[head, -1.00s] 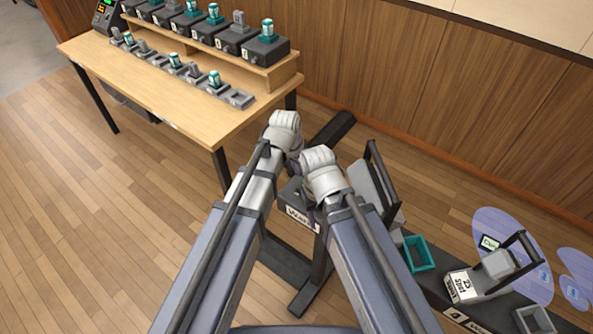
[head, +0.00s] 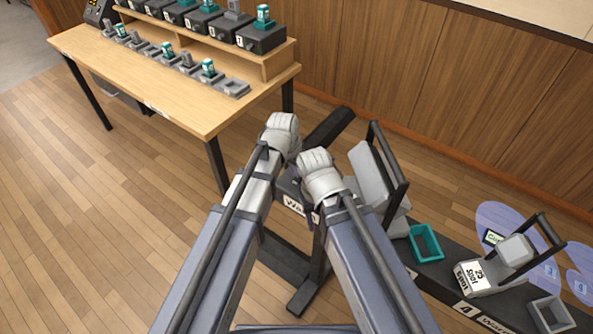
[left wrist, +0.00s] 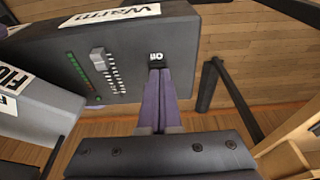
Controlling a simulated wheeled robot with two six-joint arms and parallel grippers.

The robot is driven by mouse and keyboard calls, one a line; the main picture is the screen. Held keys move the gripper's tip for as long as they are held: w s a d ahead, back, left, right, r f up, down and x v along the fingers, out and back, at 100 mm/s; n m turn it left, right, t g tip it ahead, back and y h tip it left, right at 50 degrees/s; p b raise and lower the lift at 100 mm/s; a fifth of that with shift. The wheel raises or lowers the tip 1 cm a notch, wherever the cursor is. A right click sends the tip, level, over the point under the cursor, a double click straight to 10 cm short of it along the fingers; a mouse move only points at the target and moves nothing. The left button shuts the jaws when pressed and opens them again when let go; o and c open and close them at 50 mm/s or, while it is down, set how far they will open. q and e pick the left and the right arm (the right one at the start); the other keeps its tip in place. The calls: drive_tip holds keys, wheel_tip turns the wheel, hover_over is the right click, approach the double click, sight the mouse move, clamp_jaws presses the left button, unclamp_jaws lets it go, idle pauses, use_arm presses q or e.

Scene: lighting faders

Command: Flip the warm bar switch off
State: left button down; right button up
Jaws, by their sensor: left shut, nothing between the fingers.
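The warm bar is a dark box whose white "Warm" label (head: 298,207) shows between my two arms in the head view. In the left wrist view its dark face (left wrist: 125,50) carries a light grey fader knob (left wrist: 98,60) beside a scale with green lights. Next to the scale is a small black switch (left wrist: 157,57) with white lettering that appears to read "on", upside down. My left gripper (left wrist: 157,74) is shut and empty, its purple fingertips right at the switch; contact cannot be told. The right gripper is hidden below its wrist.
A grey fixture (left wrist: 35,95) stands beside the warm bar in the left wrist view. A teal tray (head: 426,244) and a box labelled "Spot" (head: 478,276) sit on the dark beam to the right. A wooden table (head: 180,110) with several small units stands at upper left.

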use_arm(q)
drive_tip(key=shift+s+f, duration=0.1)
drive_tip(key=shift+f, duration=0.15)
drive_tip(key=shift+r, duration=0.1)
drive_tip(key=shift+w+d+r, duration=0.25)
drive_tip(key=shift+w+d, duration=0.15)
drive_tip(key=shift+w, duration=0.3)
drive_tip(key=shift+p, duration=0.3)
drive_tip(key=shift+p+v, duration=0.85)
drive_tip(key=shift+v, duration=0.05)
drive_tip(key=s+a+p+v, duration=0.1)
drive_tip(key=p+v, duration=1)
drive_tip(key=v, duration=0.1)
drive_tip(key=shift+s+f, duration=0.25)
drive_tip(key=shift+s, duration=0.1)
